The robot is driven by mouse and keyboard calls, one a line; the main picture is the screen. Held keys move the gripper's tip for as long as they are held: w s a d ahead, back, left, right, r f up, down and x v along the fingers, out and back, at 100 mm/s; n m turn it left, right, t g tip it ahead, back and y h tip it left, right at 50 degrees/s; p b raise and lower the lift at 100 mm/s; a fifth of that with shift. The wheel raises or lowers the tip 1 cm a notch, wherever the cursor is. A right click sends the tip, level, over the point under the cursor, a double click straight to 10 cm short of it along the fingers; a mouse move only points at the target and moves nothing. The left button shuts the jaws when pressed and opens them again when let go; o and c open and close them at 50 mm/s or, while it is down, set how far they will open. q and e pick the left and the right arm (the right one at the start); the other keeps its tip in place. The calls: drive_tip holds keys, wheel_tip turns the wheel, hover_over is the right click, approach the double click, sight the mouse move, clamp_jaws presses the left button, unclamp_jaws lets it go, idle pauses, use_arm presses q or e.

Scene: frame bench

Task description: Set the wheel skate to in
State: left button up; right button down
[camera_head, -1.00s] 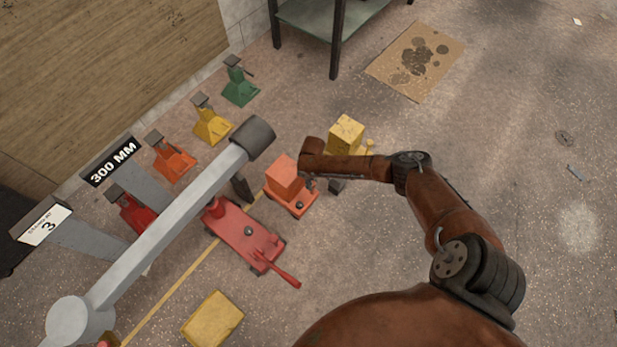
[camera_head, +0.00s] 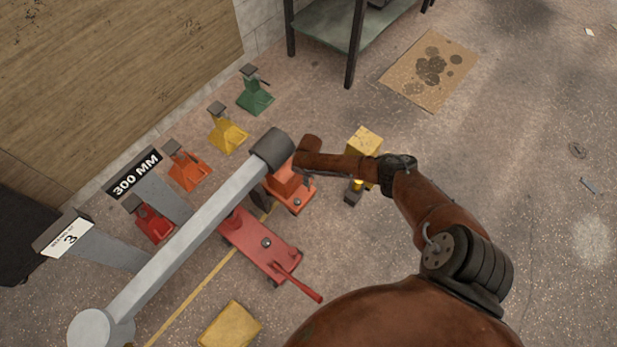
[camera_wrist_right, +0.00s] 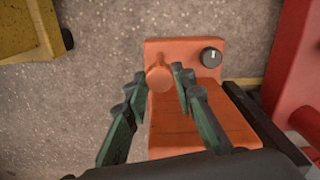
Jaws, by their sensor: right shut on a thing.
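The orange wheel skate (camera_head: 292,194) stands on the floor, just right of the black pad on the grey arm. The pad hides part of it in the head view. In the right wrist view the skate (camera_wrist_right: 185,130) shows a round orange knob (camera_wrist_right: 160,73) and a small black dial (camera_wrist_right: 211,57). My right gripper (camera_wrist_right: 157,80) is shut on the orange knob, with a finger on each side. My left gripper is not in view.
A red floor jack (camera_head: 262,246) with a handle stands close beside the skate. A yellow unit (camera_head: 364,141) is to its right. The grey arm (camera_head: 190,239) with its black pad (camera_head: 272,149) passes above. Several coloured stands line the wall.

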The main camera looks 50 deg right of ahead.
drive_tip(key=shift+s, duration=0.1)
drive_tip(key=c, duration=1.6)
unclamp_jaws()
wheel_tip(320, 180, up, 12)
drive_tip(key=shift+f, duration=0.1)
